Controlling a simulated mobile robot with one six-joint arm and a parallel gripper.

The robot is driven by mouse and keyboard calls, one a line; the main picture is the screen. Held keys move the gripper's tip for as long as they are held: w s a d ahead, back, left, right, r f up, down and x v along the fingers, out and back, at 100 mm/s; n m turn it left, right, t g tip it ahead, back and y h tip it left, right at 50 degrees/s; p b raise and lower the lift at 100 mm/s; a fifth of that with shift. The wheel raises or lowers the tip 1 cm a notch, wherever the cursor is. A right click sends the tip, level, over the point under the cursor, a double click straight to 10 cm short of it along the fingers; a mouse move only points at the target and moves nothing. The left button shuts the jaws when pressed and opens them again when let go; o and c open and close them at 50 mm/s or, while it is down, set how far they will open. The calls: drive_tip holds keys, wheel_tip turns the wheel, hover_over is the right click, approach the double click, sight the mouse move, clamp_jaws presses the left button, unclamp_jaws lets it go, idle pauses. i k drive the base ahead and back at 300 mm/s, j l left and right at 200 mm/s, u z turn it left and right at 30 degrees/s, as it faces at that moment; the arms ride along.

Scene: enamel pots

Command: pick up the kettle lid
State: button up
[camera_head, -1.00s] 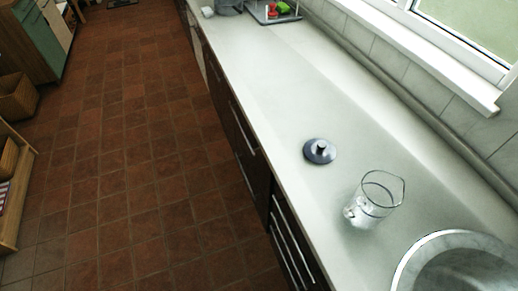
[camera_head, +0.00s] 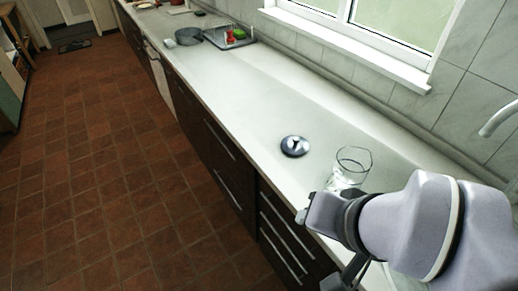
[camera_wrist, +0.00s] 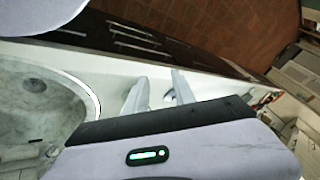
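The kettle lid (camera_head: 294,146) is a round dark blue-grey disc with a knob. It lies flat on the pale counter (camera_head: 240,110), left of the glass jug, in the head view. In the wrist view my gripper (camera_wrist: 159,78) has its two pale fingers apart, with bare counter between their tips. A small dark patch beside the right finger may be the lid, mostly hidden. In the head view my arm is at the lower right, apart from the lid, and the fingers cannot be made out clearly.
A clear glass jug (camera_head: 352,165) stands right of the lid, its lower part close behind my arm. A round basin (camera_wrist: 40,100) is at the left in the wrist view. A grey pan (camera_head: 215,37) and a tray (camera_head: 238,42) stand farther along the counter. The counter between is clear.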

sight(294, 145)
drive_tip(key=i+j+z, duration=0.3)
drive_tip(key=z, duration=0.15)
drive_tip(key=i+j+z, duration=0.2)
drive_tip(key=j+z, duration=0.25)
drive_tip(key=i+j+z, duration=0.1)
drive_tip(key=j+z, duration=1.3)
drive_tip(key=j, duration=0.25)
drive_tip(key=k+j+z, duration=0.15)
drive_tip(key=j+z, duration=0.3)
drive_tip(key=k+j+z, duration=0.25)
drive_tip(key=j+z, duration=0.2)
drive_tip(key=k+j+z, duration=0.25)
drive_tip(key=j+z, duration=0.2)
